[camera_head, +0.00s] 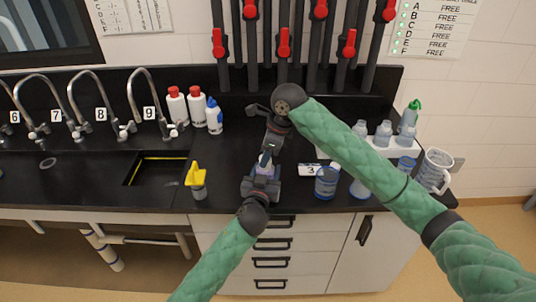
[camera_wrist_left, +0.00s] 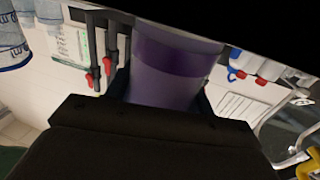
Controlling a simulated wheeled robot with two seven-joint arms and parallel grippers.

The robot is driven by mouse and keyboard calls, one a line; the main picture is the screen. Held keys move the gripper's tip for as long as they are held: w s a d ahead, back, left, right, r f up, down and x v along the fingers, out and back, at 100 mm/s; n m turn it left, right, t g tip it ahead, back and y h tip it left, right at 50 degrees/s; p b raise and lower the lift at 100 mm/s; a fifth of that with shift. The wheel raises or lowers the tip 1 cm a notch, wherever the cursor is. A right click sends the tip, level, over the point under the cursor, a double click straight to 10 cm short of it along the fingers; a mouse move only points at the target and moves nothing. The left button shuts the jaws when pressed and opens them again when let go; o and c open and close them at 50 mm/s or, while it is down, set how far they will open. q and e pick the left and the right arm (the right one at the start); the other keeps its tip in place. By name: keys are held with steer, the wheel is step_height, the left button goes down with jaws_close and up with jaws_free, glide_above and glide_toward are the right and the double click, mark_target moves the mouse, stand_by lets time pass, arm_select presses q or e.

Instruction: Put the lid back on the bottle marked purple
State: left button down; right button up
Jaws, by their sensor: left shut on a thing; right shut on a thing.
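The bottle marked purple (camera_wrist_left: 175,70) fills the middle of the left wrist view, with a wide purple band below a paler part. My left gripper (camera_head: 262,182) is shut on it at the counter's front edge. In the head view only a little of the bottle (camera_head: 264,171) shows between the grippers. My right gripper (camera_head: 269,150) reaches down from above and is shut just over the bottle's top. The lid is mostly hidden in its jaws, and I cannot tell whether it touches the bottle.
A yellow-topped bottle (camera_head: 197,181) stands left of the grippers, by the sink (camera_head: 157,170). To the right are a blue-marked jar (camera_head: 326,183), a number 3 card (camera_head: 311,170), several bottles in a white rack (camera_head: 400,148) and a jug (camera_head: 434,170). Black pipes with red valves (camera_head: 283,42) rise behind.

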steer(key=shift+s+a+r+m, duration=0.1)
steer(key=shift+a+r+m, duration=0.1)
steer(key=shift+a+m, duration=0.35)
steer(key=shift+m+t, duration=0.3)
steer(key=shift+m, duration=0.05)
steer(key=shift+d+f+m, duration=0.25)
steer(key=shift+d+m, duration=0.35)
steer(key=shift+d, duration=0.1)
steer(key=shift+d, duration=0.1)
steer(key=o, duration=0.9)
steer(key=shift+r, duration=2.25)
